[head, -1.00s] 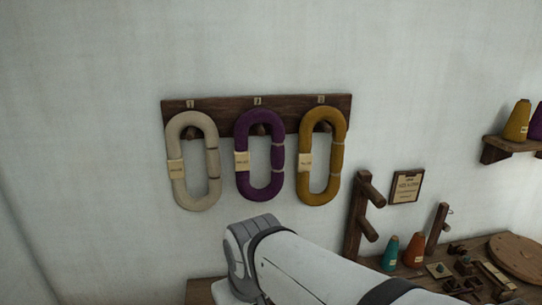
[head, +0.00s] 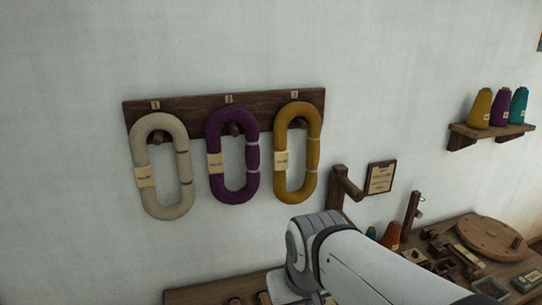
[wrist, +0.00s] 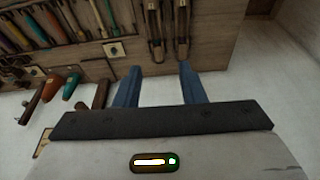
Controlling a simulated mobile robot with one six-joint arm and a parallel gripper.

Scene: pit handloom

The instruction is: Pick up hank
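Three hanks hang on a dark wooden peg rail (head: 190,112) on the wall in the head view. The cream hank (head: 141,165) is at the left, the purple hank (head: 214,160) in the middle, and the mustard hank (head: 313,150) at the right. Each has a paper tag. My gripper (wrist: 156,72) shows in the wrist view with two blue fingers spread apart and nothing between them. The fingers point toward wooden shelving and floor, away from the hanks. In the head view my arm shows low at centre right, below the hanks, and the gripper itself is out of frame.
A wooden bench (head: 215,290) runs along the wall below, with cones, small parts and a round board (head: 487,236). A shelf (head: 490,131) holds three cones.

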